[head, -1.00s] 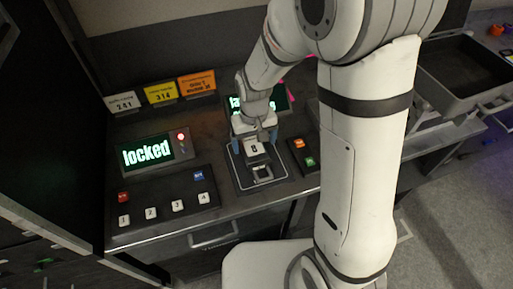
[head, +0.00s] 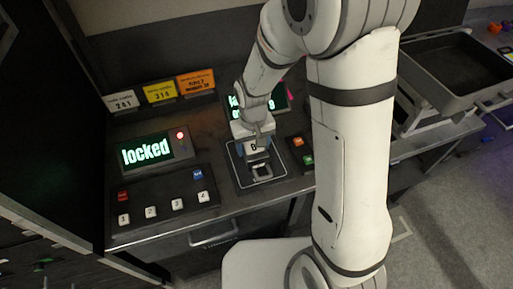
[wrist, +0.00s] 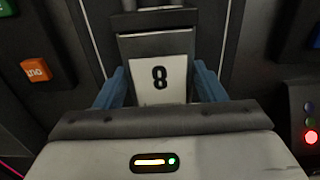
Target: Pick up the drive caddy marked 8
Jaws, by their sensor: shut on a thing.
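The drive caddy marked 8 (wrist: 160,78) is a dark block with a white label, and it stands between the blue fingers of my gripper (wrist: 158,88) in the wrist view. In the head view the caddy (head: 254,148) is on the outlined dark pad (head: 244,179) on the bench. My gripper (head: 254,141) reaches down over it from behind, with its fingers shut on the caddy's sides. I cannot tell whether the caddy is clear of the pad. Part of its back is hidden by my gripper.
A screen reading "locked" (head: 147,153) and a panel of numbered buttons (head: 163,204) lie left of the pad. A small box with orange and green buttons (head: 302,149) is close on the right. Note cards (head: 160,92) stand behind. A grey tray (head: 462,75) is at far right.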

